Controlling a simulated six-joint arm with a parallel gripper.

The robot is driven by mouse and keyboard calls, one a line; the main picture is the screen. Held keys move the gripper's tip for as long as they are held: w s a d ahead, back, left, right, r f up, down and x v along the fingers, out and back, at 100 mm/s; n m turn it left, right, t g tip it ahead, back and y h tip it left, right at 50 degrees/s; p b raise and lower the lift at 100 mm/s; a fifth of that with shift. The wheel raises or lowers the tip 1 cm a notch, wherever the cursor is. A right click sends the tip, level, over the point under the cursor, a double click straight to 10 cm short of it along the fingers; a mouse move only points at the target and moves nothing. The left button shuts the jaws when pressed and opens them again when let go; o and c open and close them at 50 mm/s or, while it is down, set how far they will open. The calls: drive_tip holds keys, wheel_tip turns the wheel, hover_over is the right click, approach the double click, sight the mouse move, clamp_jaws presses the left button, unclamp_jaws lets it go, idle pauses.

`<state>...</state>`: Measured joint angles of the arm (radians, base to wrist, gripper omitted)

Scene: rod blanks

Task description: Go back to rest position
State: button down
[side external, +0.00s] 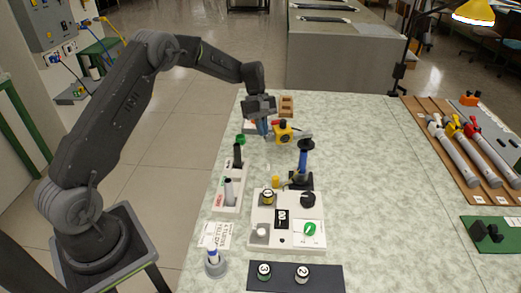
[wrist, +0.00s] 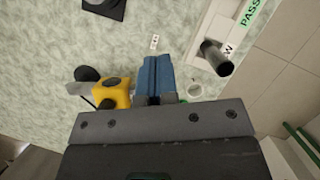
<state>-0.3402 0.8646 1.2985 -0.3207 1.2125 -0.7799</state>
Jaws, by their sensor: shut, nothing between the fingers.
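My gripper (side external: 263,128) hangs from the arm over the far left part of the table, with its blue fingers pointing down. In the wrist view the blue fingers (wrist: 156,82) are together with nothing between them. A yellow tape measure or similar yellow tool (side external: 284,132) lies just right of the fingers in the side view; it also shows in the wrist view (wrist: 115,92), left of the fingers and apart from them. How high the fingertips are above the table is hard to tell.
A white stand (side external: 230,201) with dark and white rods is along the left edge. A white fixture plate (side external: 288,243) and a blue-handled upright tool (side external: 304,158) stand nearer. A brown rack (side external: 468,165) with several grey rods is at right. The middle right of the table is clear.

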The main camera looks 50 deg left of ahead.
drive_tip(key=s+d+r+m+t+y, duration=0.1)
drive_tip(key=s+d+r+m, duration=0.3)
drive_tip(key=s+r, duration=0.4)
drive_tip(key=s+d+r+m+t+y, duration=0.25)
drive_tip(key=s+d+r, duration=0.25)
drive_tip(key=r, duration=0.5)
drive_tip(key=s+d+m+t, duration=0.3)
drive_tip(key=s+m, duration=0.5)
drive_tip(key=s, duration=1)
drive_tip(key=shift+s+d+r, duration=0.3)
drive_tip(key=shift+d+r, duration=0.15)
drive_tip(key=shift+d, duration=0.05)
